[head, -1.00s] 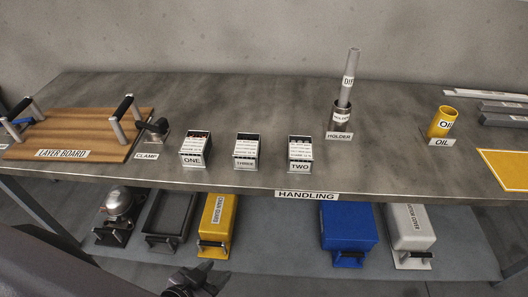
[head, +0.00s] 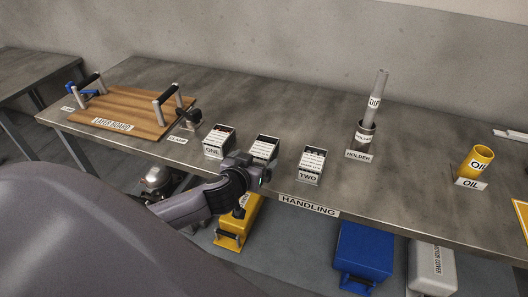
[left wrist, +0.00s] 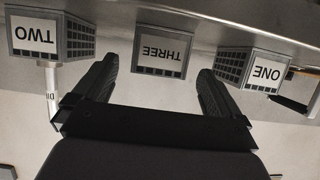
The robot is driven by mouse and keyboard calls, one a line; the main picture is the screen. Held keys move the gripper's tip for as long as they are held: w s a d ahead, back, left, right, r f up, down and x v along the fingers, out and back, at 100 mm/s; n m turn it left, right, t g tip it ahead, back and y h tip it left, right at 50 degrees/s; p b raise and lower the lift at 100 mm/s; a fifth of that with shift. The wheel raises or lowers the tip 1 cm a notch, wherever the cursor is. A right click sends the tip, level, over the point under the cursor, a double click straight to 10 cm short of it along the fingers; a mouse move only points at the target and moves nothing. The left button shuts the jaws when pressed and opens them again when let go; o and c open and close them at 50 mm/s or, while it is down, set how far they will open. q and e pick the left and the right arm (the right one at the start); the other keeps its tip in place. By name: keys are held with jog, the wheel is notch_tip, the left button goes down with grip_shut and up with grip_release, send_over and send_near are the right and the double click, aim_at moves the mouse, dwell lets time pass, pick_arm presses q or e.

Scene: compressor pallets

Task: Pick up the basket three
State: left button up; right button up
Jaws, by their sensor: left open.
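Basket three is the middle of three small dark baskets with white labels. In the head view basket three (head: 265,147) stands near the table's front edge, its front partly hidden by my left gripper (head: 256,170). In the left wrist view, which is upside down, basket three (left wrist: 162,52) reads THREE and lies ahead of and between the two open fingers of my left gripper (left wrist: 158,82). The gripper is open, empty and apart from the basket. My right gripper is not in view.
Basket one (head: 219,142) and basket two (head: 311,164) stand close on either side. A holder (head: 363,137) with a tube and a yellow oil cup (head: 475,164) are farther right. The layer board (head: 130,112) is at left. Blue (head: 362,250) and yellow boxes sit on the shelf below.

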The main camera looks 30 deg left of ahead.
aim_at(264, 150)
pick_arm(q)
jog(key=shift+w+a, duration=0.15)
jog(key=shift+w, duration=0.2)
jog(key=shift+x, duration=3.3)
jog(key=shift+r, duration=0.1)
jog(key=shift+c, duration=0.3)
jog(key=shift+w, duration=0.1)
jog(key=c, duration=1.3)
jog(key=shift+c, duration=0.2)
jog(key=shift+r, duration=0.15)
